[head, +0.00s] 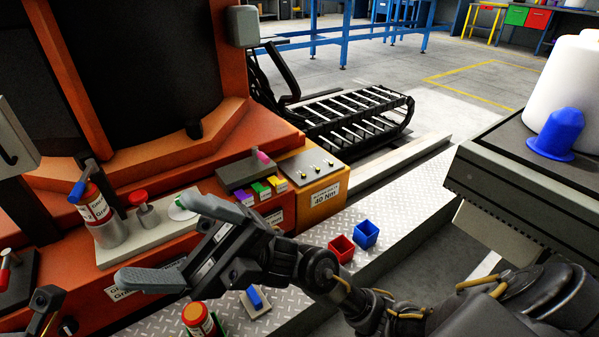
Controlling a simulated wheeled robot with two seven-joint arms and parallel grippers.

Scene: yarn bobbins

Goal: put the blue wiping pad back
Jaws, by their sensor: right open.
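A small blue block (254,297), which looks like the wiping pad, sits upright on a small pale plate (262,309) on the metal tread-plate step. It is just below my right forearm in the picture. My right gripper (154,240) reaches in from the right. Its two grey fingers are spread wide apart with nothing between them, over the orange machine's front ledge, up and left of the blue block. A dark jointed part at the bottom left edge looks like my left gripper (45,302); its fingertips cannot be made out.
A red-labelled can (198,318) stands left of the pad. Small red (341,248) and blue (366,233) open boxes stand on the step. A spray bottle (94,208) and a red-knobbed part stand on the ledge. A grey table (520,185) with a blue cone and white bobbin is right.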

